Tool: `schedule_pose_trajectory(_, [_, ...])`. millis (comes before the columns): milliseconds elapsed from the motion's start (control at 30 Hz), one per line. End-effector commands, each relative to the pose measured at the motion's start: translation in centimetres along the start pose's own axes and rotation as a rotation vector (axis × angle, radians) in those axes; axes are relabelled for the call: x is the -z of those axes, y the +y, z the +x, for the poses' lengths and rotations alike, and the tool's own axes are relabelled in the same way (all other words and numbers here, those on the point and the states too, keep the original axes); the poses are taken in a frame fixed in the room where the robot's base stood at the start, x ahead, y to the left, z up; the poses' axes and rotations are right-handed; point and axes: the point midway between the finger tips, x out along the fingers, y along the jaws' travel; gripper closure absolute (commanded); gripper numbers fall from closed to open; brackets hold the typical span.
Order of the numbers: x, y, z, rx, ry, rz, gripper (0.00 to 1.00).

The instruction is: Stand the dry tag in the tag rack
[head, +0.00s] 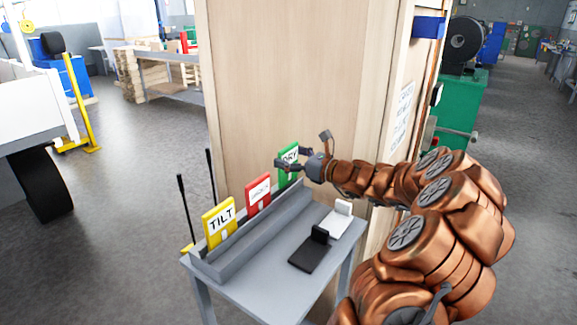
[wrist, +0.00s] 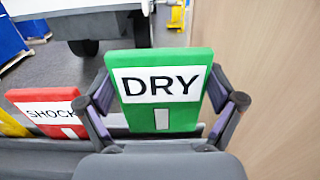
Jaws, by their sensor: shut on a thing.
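The dry tag is a green plate with a white label reading DRY; it shows in the head view (head: 284,173) and in the wrist view (wrist: 187,61). My gripper (head: 287,163) is shut on it, with one finger at each side edge in the wrist view (wrist: 158,105). The tag is upright at the far end of the tag rack (head: 236,247), a grey trough on a small table. Its lower edge is hidden, so I cannot tell whether it rests in the rack.
A red SHOCK tag (head: 257,194) and a yellow TILT tag (head: 218,222) stand in the rack. A black holder (head: 309,251) and a white one (head: 338,219) sit on the grey table (head: 262,290). A tall wooden crate (head: 290,80) rises close behind.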

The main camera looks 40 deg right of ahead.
Motion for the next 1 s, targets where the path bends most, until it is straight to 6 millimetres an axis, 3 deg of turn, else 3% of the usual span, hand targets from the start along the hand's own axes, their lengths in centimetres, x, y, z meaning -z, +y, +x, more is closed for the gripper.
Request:
schedule_pose_trajectory(133, [1.6, 0.0, 0.3, 0.0, 0.003, 0.006, 0.41])
schedule_pose_trajectory(367, [3.8, 0.1, 0.3, -0.003, 0.008, 0.004, 0.73])
schedule_pose_trajectory(600, [4.3, 0.1, 0.3, -0.004, 0.013, 0.003, 0.74])
schedule_pose_trajectory(633, [4.3, 0.1, 0.3, -0.003, 0.014, 0.003, 0.04])
schedule_pose_trajectory(700, [4.2, 0.1, 0.3, -0.002, 0.012, 0.003, 0.0])
schedule_pose_trajectory(1000, [3.8, 0.0, 0.2, -0.001, 0.004, 0.001, 0.0])
